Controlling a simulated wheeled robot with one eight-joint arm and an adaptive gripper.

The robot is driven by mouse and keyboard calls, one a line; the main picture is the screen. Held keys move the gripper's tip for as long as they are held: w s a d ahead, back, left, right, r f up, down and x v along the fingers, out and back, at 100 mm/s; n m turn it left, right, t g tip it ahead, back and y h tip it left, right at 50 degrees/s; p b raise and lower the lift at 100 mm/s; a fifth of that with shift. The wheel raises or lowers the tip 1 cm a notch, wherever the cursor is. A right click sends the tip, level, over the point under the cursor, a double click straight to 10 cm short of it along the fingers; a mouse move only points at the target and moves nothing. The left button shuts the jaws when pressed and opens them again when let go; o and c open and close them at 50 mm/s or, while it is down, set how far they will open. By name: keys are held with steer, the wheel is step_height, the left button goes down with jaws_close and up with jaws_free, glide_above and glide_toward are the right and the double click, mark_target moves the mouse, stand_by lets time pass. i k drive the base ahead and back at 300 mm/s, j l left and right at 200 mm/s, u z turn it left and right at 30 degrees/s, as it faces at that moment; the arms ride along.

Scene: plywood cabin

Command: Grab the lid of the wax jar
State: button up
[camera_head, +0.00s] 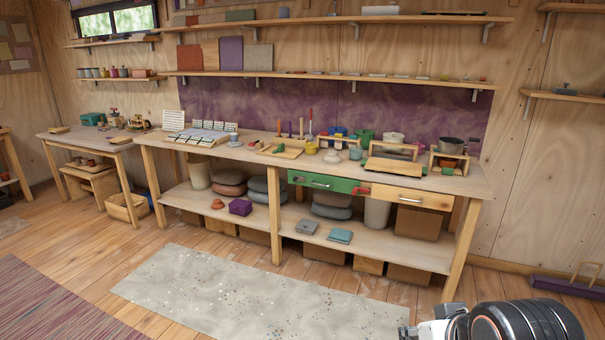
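Several small jars and pots stand on the long workbench (455,182), too small to tell surely which is the wax jar. A pale jar with a knob-like top (335,156) stands near the middle front of the bench. A white and blue-grey pot (234,140) stands farther left, and a yellow jar (311,147) stands beside a tall handled tool. No lid can be made out clearly. Part of my arm, black and silver, shows at the bottom right, far from the bench. Its white and dark end (428,330) is cut by the frame; no fingers can be made out.
A green drawer front (325,182) and a wooden drawer front (411,196) sit under the benchtop. A wooden board (393,167) and a dark pot (451,145) crowd the right end. A speckled grey mat (235,290) lies on open floor before the bench.

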mark_target(308, 151)
steer(key=i, duration=2.25)
steer(key=i+z, duration=0.15)
steer(key=i, duration=0.3)
steer(key=i+j+z, duration=0.15)
steer(key=i, duration=0.25)
steer(key=i+j+z, duration=0.15)
steer(key=i, duration=0.25)
steer(key=i+j+z, duration=0.15)
steer(key=i, duration=0.3)
